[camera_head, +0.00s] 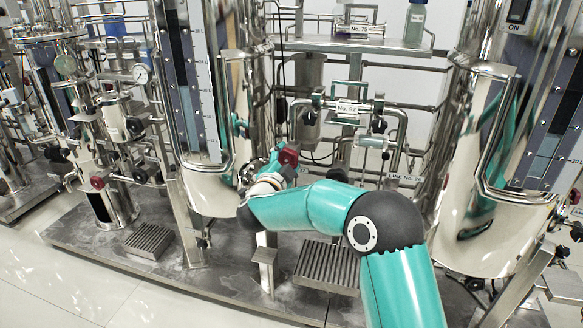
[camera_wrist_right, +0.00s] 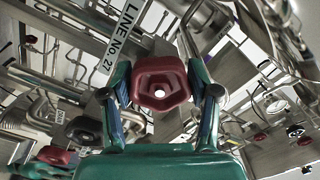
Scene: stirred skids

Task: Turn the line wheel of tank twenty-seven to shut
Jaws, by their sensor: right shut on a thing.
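The red line wheel (camera_wrist_right: 160,66) sits between the fingers of my right gripper (camera_wrist_right: 161,88) in the right wrist view. The fingers close on it from both sides. A white tag reading LINE No. 27 (camera_wrist_right: 124,32) is just beyond it, to the upper left. In the head view the red wheel (camera_head: 289,155) shows beside the tall steel tank at the centre. My right gripper (camera_head: 277,163) is at it, mostly hidden by my own wrist and arm. My left gripper is in neither view.
Another red wheel (camera_wrist_right: 55,156) and a black knob (camera_wrist_right: 83,130) are at lower left in the wrist view. A steel tank (camera_head: 490,170) stands at right. Open floor (camera_head: 70,280) lies at front left.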

